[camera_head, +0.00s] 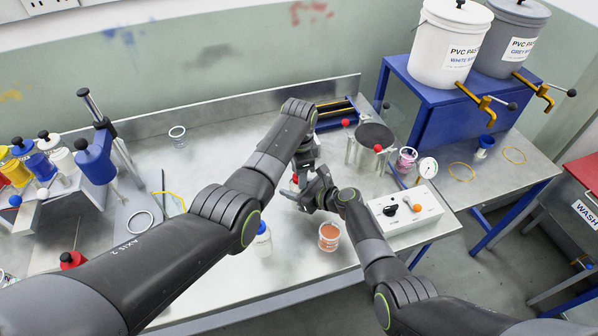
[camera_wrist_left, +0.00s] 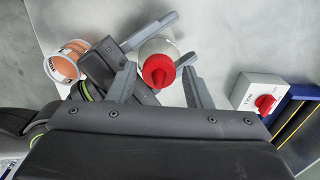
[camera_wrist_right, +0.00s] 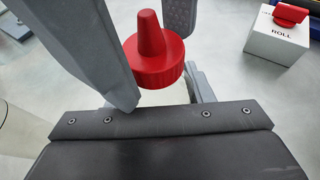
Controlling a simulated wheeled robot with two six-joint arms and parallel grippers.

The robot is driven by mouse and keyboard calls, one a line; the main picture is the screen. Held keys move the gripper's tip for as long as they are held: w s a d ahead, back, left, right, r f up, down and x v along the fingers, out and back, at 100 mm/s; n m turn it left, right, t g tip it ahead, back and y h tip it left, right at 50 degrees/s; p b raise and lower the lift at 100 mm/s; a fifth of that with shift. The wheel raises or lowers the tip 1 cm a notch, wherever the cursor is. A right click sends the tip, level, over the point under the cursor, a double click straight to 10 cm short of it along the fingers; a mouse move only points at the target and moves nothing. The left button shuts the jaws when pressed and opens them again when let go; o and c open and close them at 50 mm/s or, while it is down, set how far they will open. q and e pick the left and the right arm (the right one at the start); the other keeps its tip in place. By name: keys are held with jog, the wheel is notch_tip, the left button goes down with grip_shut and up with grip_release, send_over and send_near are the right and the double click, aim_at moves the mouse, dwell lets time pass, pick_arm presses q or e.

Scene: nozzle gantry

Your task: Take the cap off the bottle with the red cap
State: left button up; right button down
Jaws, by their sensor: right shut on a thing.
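The bottle's red cap (camera_wrist_left: 158,70) sits on its pale bottle (camera_wrist_left: 160,45), seen from above in the left wrist view. The cap also shows in the right wrist view (camera_wrist_right: 152,55) and as a small red patch in the head view (camera_head: 295,179). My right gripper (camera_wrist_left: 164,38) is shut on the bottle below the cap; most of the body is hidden. My left gripper (camera_wrist_left: 160,84) is open, its fingers on either side of the cap with gaps. In the head view, the arms hide much of both grippers.
An orange-filled cup (camera_head: 329,238) and a blue-capped bottle (camera_head: 262,240) stand near the front edge. A control box (camera_head: 404,208) is to the right. A white box with a red knob (camera_wrist_right: 281,35) stands behind. The table's left middle is mostly clear.

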pick_arm(q)
jog(key=shift+o, duration=0.2)
jog(key=shift+s, duration=0.1)
jog(key=shift+r, duration=2.2)
jog(key=shift+c, duration=0.3)
jog(key=m, duration=0.2)
jog(key=r+m, duration=0.1)
jog(key=m, duration=0.3)
jog(key=shift+r+m, duration=0.3)
jog(key=shift+r, duration=0.1)
jog(key=m, duration=0.2)
jog(key=r+m, duration=0.1)
jog(key=m, duration=0.3)
jog(key=shift+r, duration=0.3)
jog(key=shift+m, duration=0.3)
jog(key=shift+f, duration=3.95)
jog(key=c, duration=1)
jog(key=n, duration=0.6)
jog(key=shift+n, duration=0.4)
jog(key=n, duration=0.6)
